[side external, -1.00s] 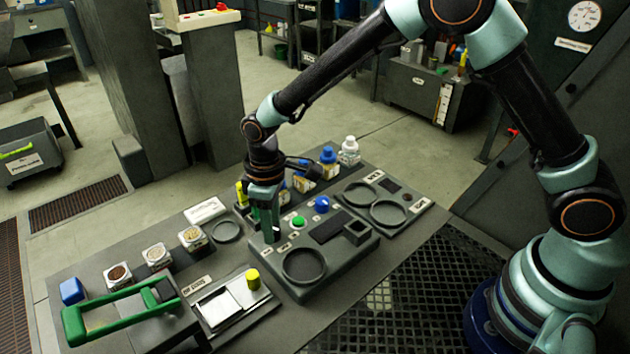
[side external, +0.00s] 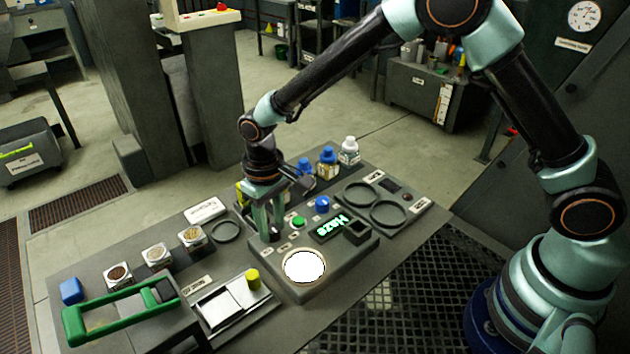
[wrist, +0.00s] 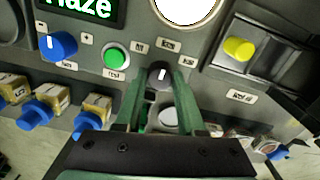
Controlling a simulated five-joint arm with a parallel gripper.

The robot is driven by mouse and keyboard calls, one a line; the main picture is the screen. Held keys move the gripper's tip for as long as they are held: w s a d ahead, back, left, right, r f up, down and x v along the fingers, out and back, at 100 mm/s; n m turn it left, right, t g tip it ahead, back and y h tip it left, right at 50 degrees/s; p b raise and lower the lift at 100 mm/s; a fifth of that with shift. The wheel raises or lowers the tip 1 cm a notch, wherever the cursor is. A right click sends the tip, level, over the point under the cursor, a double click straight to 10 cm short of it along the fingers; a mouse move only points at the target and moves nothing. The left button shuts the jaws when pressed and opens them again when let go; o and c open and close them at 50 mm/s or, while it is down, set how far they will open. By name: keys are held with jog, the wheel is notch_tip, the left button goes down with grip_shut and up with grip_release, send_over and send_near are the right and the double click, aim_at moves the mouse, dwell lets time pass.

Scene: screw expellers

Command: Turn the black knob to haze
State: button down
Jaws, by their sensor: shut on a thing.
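The black knob (wrist: 160,73) sits on the grey console (side external: 335,272), with a white pointer mark on its face and small labels around it. My gripper (wrist: 158,88) reaches down over it, and its two green fingers are shut on the knob from both sides. In the side view my gripper (side external: 270,236) stands upright at the console's left edge and largely hides the knob. The display (side external: 333,226) is lit and reads "Haze" in green. The round dish (side external: 304,266) on the console glows white.
A green button (wrist: 116,57) and a blue knob (wrist: 59,44) lie beside the black knob. A yellow knob (side external: 253,279) stands on a metal slide unit. Blue-capped bottles (side external: 327,160) stand behind the console.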

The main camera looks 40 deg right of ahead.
aim_at(271, 229)
jog(key=shift+s+a, duration=0.15)
jog(key=shift+s, duration=0.05)
jog(key=c, duration=0.5)
grip_release()
jog(key=shift+w, duration=0.1)
jog(key=shift+r, duration=0.2)
notch_tip(271, 229, up, 12)
jog(key=shift+f, duration=0.2)
